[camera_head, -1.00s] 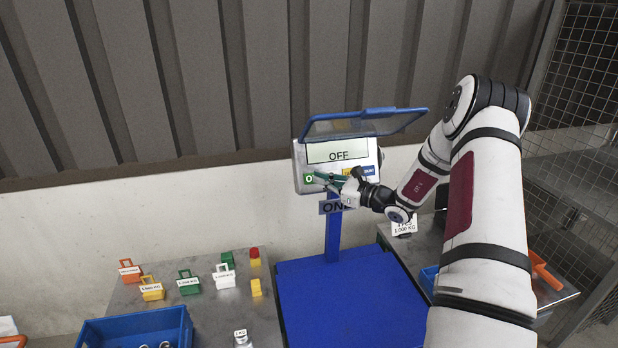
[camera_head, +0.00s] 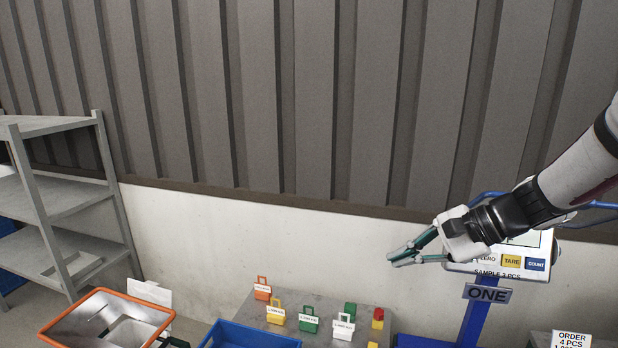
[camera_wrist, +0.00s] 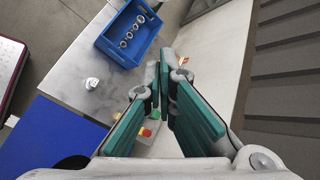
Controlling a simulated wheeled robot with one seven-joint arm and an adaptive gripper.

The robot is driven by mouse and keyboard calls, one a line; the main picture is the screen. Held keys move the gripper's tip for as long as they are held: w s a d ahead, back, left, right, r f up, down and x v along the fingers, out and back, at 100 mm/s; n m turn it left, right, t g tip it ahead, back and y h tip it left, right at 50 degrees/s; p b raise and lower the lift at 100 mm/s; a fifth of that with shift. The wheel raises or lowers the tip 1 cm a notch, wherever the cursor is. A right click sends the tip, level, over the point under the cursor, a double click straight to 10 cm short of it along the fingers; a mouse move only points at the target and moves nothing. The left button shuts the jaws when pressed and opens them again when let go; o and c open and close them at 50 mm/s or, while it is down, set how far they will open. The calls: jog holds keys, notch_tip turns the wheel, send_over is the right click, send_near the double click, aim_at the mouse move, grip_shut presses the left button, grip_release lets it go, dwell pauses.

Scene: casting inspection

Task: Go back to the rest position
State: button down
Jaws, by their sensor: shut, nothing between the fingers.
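My gripper (camera_head: 405,255) is shut and empty in the head view, held in the air and pointing left. The buttons TARE and COUNT and the text "SAMPLE 3 PCS" show on the box. Most of the screen is hidden behind my wrist. In the wrist view the green finger pads of my gripper (camera_wrist: 168,92) come together above the bench.
Coloured tagged weights, such as the green one (camera_head: 309,321), stand on a grey bench beside a blue bin (camera_head: 228,331). The bin holds several metal rings in the wrist view. A grey shelf rack (camera_head: 62,205) and an orange-rimmed tray (camera_head: 55,325) are at left.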

jog(key=s+r+n+h, duration=0.2)
jog(key=s+n+h, duration=0.1)
jog(key=s, duration=0.4)
jog(key=s+d+r+n+h, duration=0.1)
jog(key=s+r+n+h, duration=0.1)
jog(key=s+n, duration=0.3)
jog(key=s+r+n+t+h, duration=0.1)
jog(key=s+n+h, duration=0.3)
jog(key=s, duration=0.7)
jog(key=shift+d+r+n+h, duration=0.25)
jog(key=shift+r+n+h, duration=0.05)
jog(key=shift+r, duration=0.2)
jog(key=shift+s, duration=0.1)
